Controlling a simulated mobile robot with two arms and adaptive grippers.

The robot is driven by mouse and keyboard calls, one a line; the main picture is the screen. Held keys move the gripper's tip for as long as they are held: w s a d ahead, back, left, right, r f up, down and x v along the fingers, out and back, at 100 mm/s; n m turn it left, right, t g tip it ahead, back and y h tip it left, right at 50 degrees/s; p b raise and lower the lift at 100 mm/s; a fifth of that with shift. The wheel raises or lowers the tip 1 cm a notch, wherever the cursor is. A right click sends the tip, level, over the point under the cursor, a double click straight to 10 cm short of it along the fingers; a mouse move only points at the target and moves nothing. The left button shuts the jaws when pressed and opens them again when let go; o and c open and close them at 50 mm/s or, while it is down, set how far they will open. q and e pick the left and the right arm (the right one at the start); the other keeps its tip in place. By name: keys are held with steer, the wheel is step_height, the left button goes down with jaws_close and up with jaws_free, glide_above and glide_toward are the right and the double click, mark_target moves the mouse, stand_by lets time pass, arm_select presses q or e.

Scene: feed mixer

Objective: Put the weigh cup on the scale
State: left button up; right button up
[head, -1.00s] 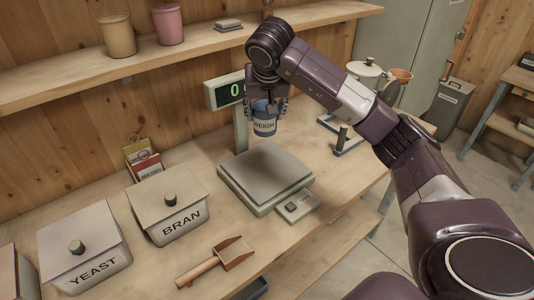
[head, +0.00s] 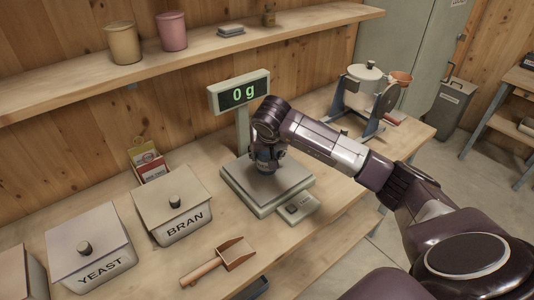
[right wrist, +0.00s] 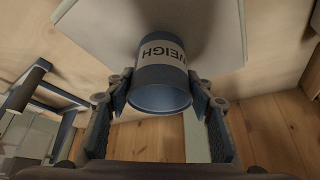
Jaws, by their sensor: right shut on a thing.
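The blue weigh cup (right wrist: 165,75), with a pale WEIGH label, shows large in the right wrist view. My right gripper (head: 267,166) is shut on it, with a finger on each side near its rim. In the head view the gripper hides most of the cup. The cup is over the plate of the scale (head: 290,184), toward its back left part. I cannot tell whether its bottom touches the plate. The scale's raised display (head: 243,93) reads 0 g. My left gripper is not in view.
The BRAN bin (head: 175,215), the YEAST bin (head: 92,255) and a wooden scoop (head: 233,253) are left and in front of the scale. A stand with a white pot (head: 362,90) is at the back right. Seed packets (head: 149,162) stand near the wall.

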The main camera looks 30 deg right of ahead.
steer(key=shift+f, duration=0.1)
steer(key=o, duration=0.5)
steer(key=shift+f, duration=0.1)
steer(key=o, duration=0.4)
steer(key=shift+o, duration=0.2)
steer(key=shift+r, duration=0.25)
steer(key=shift+a+r, duration=0.1)
steer(key=shift+r, duration=0.2)
steer(key=b+v, duration=0.2)
steer(key=v, duration=0.9)
steer(key=shift+s, duration=0.25)
